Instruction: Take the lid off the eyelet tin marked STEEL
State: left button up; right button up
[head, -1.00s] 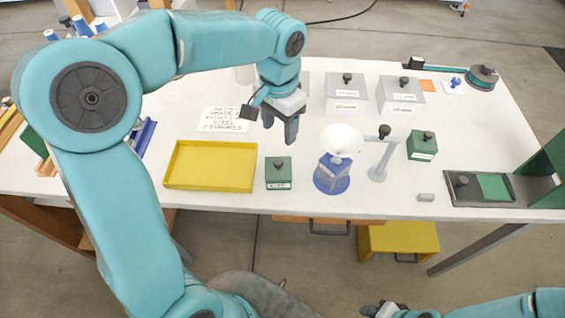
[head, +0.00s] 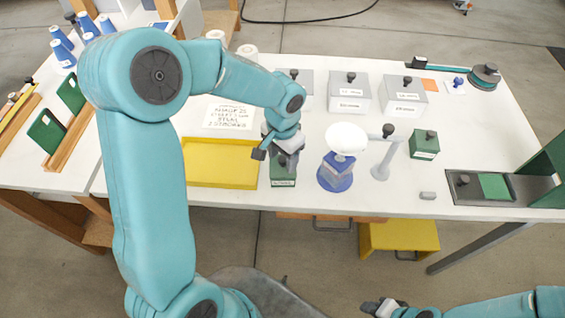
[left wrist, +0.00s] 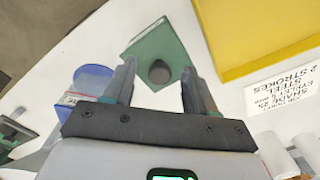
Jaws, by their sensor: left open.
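A green tin (head: 283,182) with a dark knob on its lid stands right of the yellow tray; its front label is too small to read. My left gripper (head: 288,162) is over this tin. In the left wrist view the gripper (left wrist: 158,82) is open, with its fingers apart on either side of the dark knob (left wrist: 159,72) on the green lid (left wrist: 160,45). I cannot tell whether they touch it. A second green tin (head: 424,147) stands farther right, its label unreadable. My right gripper (head: 383,308) is at the bottom edge, away from the table.
A yellow tray (head: 220,184) lies close left of the tin, with a card (head: 229,115) behind it that mentions steel. A blue-based press (head: 336,180) stands close right. Grey boxes (head: 349,97) with knobs stand at the back. The table's front edge is near.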

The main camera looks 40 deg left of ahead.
pick_arm(q)
grip_shut()
